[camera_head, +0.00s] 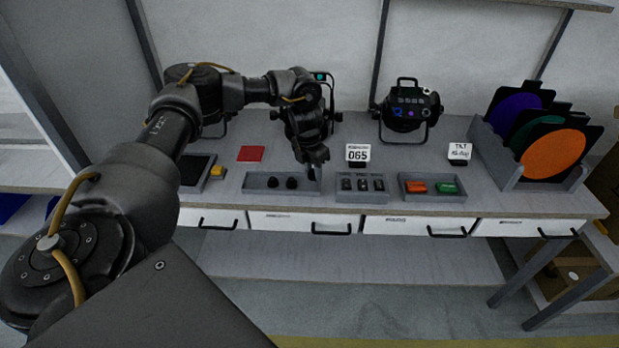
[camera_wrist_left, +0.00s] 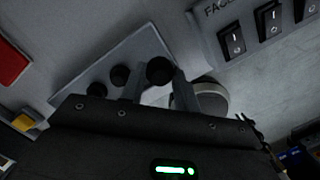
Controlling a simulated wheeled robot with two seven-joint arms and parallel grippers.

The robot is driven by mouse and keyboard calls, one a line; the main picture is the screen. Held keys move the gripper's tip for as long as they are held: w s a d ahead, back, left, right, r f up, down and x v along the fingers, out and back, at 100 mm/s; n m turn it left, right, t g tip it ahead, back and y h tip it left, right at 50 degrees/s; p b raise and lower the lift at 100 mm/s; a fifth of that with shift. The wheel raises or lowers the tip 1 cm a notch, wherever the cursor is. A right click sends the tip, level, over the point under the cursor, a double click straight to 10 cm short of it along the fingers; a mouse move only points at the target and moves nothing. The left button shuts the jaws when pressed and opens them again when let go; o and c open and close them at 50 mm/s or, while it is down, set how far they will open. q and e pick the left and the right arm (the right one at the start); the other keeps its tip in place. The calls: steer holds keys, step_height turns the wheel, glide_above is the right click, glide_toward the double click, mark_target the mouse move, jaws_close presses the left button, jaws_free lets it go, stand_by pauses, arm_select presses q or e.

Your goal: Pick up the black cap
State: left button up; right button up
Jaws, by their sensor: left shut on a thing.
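My left gripper (camera_head: 311,172) points down at the right end of a grey tray (camera_head: 262,195) on the bench. In the left wrist view the gripper (camera_wrist_left: 163,82) is shut on a round black cap (camera_wrist_left: 159,70), which sits between the fingertips. In the head view this cap is hard to make out against the dark gripper. Two more black caps, one (camera_head: 273,182) and another (camera_head: 291,183), stand in the tray to the left of the gripper. They also show in the left wrist view, as a nearer cap (camera_wrist_left: 120,75) and a farther cap (camera_wrist_left: 97,90). My right gripper is not in view.
Right of the gripper are a switch tray (camera_head: 361,197) and a tray with orange and green pieces (camera_head: 432,197). Behind stand a white 065 card (camera_head: 358,153) and a black lamp (camera_head: 407,110). A red square (camera_head: 250,154) lies left. A rack of coloured discs (camera_head: 510,170) stands far right.

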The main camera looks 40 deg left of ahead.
arm_select(q)
steer(key=s+d+r+b, duration=0.1)
steer(key=s+d+r, duration=0.1)
steer(key=d+r, duration=0.6)
steer(key=shift+s+d, duration=0.3)
steer(key=shift+d, duration=1.8)
steer(key=shift+b, duration=0.3)
